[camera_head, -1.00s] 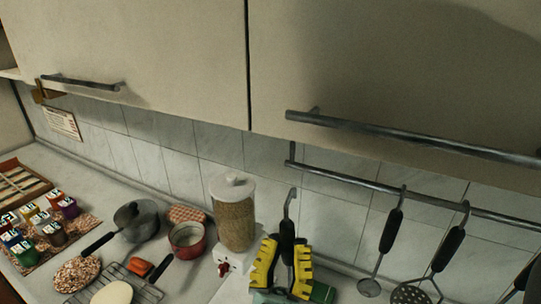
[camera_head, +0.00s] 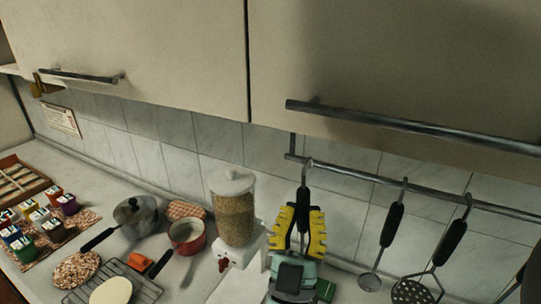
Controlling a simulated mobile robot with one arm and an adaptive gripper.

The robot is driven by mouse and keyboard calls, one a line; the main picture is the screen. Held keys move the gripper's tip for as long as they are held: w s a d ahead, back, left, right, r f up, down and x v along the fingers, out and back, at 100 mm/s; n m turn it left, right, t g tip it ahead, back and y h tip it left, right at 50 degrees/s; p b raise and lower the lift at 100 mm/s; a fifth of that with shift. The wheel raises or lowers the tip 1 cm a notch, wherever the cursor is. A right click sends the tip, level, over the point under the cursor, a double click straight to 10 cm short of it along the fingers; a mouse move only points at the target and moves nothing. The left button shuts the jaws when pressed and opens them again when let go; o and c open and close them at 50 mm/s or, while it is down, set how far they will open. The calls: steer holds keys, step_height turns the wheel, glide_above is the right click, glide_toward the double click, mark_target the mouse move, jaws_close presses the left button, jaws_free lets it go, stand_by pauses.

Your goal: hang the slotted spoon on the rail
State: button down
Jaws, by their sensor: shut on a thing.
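My gripper (camera_head: 301,224), with yellow and black fingers, is shut on the black handle of a hanging utensil, taken as the slotted spoon (camera_head: 304,198). The spoon is upright with its metal hook at the top. Its lower end is hidden behind my gripper. The grey rail (camera_head: 357,175) runs along the tiled wall under the cupboard. The spoon's hook overlaps the rail's left end in the picture; I cannot tell whether it is over the bar or in front of it.
A ladle (camera_head: 391,224) and a perforated utensil (camera_head: 450,243) hang from the rail to the right. A cupboard handle (camera_head: 410,128) juts out above. A grain dispenser (camera_head: 235,212), red pot (camera_head: 187,238) and grey pot (camera_head: 137,216) stand on the counter to the left.

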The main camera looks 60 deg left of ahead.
steer(key=w+a+f+b, duration=0.2)
steer(key=w+a+b, duration=0.1)
steer(key=w, duration=0.2)
steer(key=shift+w, duration=0.35)
stand_by(0.8)
steer(key=shift+f, duration=0.1)
steer(key=c, duration=1.1)
jaws_free()
steer(key=shift+o, duration=0.2)
steer(key=shift+s+f, duration=0.1)
steer(key=v, duration=1.1)
steer(key=shift+s+d+f, duration=0.2)
steer(key=shift+f, duration=0.1)
